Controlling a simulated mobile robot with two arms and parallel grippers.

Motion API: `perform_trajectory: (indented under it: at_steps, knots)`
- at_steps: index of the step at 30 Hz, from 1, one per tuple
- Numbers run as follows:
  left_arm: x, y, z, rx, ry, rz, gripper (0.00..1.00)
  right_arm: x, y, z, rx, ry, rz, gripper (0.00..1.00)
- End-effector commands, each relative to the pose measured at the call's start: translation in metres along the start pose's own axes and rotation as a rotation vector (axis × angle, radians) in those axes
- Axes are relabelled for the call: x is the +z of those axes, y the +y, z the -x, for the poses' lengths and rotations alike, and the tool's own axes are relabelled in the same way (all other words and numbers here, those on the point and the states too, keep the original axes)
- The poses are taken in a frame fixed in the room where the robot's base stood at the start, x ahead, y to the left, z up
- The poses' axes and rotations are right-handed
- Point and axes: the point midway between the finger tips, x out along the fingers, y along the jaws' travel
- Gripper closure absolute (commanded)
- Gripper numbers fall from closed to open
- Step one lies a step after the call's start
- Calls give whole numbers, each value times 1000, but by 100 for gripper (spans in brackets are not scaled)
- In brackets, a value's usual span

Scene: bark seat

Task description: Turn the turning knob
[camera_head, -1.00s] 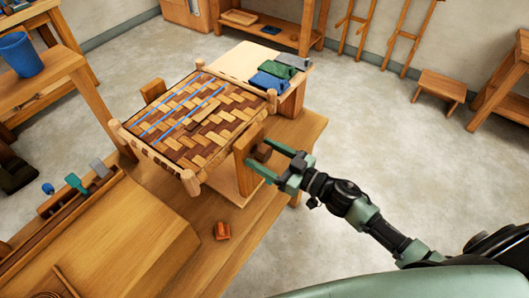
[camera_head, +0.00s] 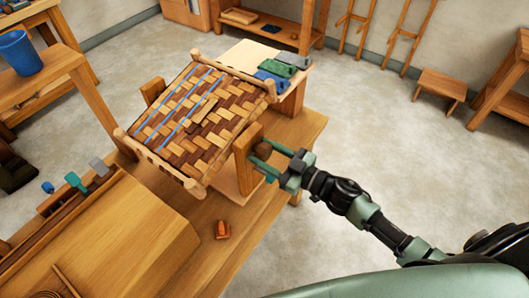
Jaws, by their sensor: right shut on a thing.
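The turning knob (camera_head: 263,150) is a small dark brown piece on the right side of a wooden upright (camera_head: 246,158). My right gripper (camera_head: 261,153) has its green fingers on either side of the knob and is shut on it. The woven bark seat (camera_head: 208,118), with brown and tan strips and blue strands in a wooden frame, is held between this upright and another upright (camera_head: 153,91) at its far left. The seat is tilted, its lower edge dipping toward the front. The fingers partly hide the knob. My left gripper is not in view.
A small orange-brown block (camera_head: 222,230) lies on the bench (camera_head: 190,245) in front. A tool rack (camera_head: 75,190) stands at left. Open floor lies to the right.

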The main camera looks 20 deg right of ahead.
Motion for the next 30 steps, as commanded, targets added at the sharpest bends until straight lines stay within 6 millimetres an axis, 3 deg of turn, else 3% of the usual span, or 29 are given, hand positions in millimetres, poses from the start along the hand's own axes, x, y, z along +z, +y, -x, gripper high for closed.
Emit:
perform_trajectory:
  at_steps: [30]
  knots:
    - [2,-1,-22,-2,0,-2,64,-1,4,0,0,1,964,96]
